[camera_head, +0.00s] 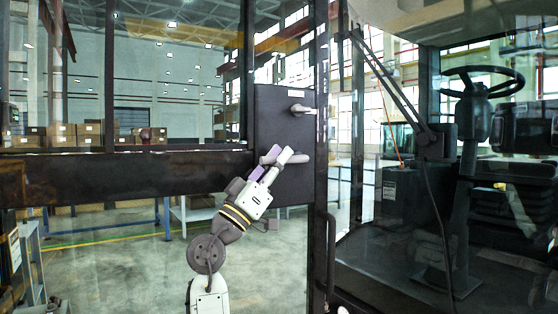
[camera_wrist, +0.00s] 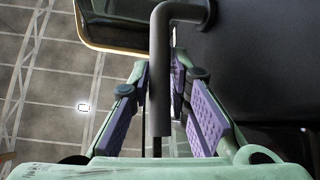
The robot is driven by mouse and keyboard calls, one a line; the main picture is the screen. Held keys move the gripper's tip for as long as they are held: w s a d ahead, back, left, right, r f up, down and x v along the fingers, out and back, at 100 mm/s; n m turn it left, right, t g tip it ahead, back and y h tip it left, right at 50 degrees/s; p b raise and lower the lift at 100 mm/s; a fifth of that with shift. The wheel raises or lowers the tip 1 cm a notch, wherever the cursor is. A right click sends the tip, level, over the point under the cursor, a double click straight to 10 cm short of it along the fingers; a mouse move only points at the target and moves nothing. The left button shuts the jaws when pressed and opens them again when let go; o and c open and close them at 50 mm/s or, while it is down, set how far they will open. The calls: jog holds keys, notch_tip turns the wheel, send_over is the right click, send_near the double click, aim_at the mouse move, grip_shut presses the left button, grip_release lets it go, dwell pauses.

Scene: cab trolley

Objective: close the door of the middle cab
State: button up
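A dark-framed glazed cab door (camera_head: 120,178) fills the left half of the head view. Its dark lock panel (camera_head: 283,190) carries an upper grey handle (camera_head: 302,108) and a lower grey handle (camera_head: 298,158). My gripper (camera_head: 276,160) is in front of the panel at the lower handle. In the wrist view a bent grey handle bar (camera_wrist: 160,75) runs between the purple pads of my gripper (camera_wrist: 163,112).
The cab interior, with a steering wheel (camera_head: 478,82) and seat (camera_head: 510,190), shows at the right. A dark upright grab bar (camera_head: 331,262) stands beside the door edge. Boxes (camera_head: 62,135) and blue-legged tables (camera_head: 190,212) stand behind the glass. The floor beyond is mostly clear.

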grip_shut()
dwell(0.4)
